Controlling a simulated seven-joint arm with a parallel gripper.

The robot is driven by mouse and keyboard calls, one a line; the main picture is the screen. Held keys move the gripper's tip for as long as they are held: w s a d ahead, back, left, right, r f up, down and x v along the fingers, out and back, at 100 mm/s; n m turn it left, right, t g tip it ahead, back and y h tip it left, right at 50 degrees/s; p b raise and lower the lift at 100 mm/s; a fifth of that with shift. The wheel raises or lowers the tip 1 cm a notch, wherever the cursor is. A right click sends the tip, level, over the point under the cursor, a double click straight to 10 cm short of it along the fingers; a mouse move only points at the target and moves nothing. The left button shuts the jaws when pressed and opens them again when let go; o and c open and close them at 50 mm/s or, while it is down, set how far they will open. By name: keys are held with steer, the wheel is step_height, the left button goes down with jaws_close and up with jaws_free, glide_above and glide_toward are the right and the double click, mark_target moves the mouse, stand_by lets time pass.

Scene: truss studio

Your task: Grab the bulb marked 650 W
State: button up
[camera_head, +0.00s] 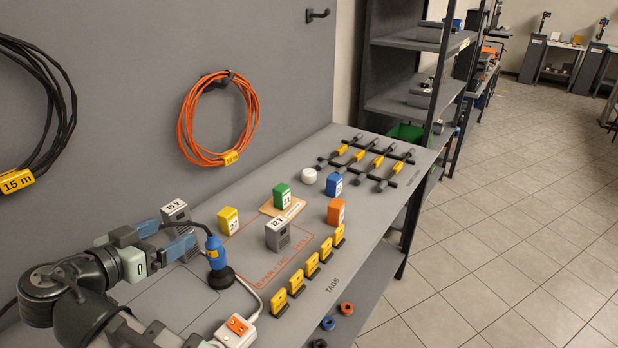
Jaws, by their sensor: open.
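I cannot make out a bulb marked 650 W in the head view. Several small yellow-labelled pieces lie on a black rack (373,160) at the far end of the grey table; their markings are too small to read, and I cannot tell whether they are bulbs. My gripper (177,234) is at the lower left over the near part of the table. Its blue fingers are apart, and I see nothing held between them. It is far from the rack, with the coloured blocks between.
Grey 12 V (278,234) and 15 V (175,211) blocks, coloured blocks and yellow tags (312,267) occupy the table. Shelves (408,104) stand behind.

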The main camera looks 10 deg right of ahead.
steer(key=w+d+r+g, duration=0.2)
steer(key=w+d+g, duration=0.1)
steer(key=w, duration=1.1)
steer(key=n+g+y, duration=0.2)
steer(key=g+y, duration=0.3)
steer(key=y, duration=0.1)
glide_above(309, 172)
steer(key=s+a, duration=0.2)
steer(key=s, duration=0.3)
step_height(309, 172, down, 10)
steer(key=x, duration=1.4)
steer(key=shift+w+a+f, duration=0.25)
steer(key=shift+f, duration=0.05)
steer(key=shift+c, duration=0.3)
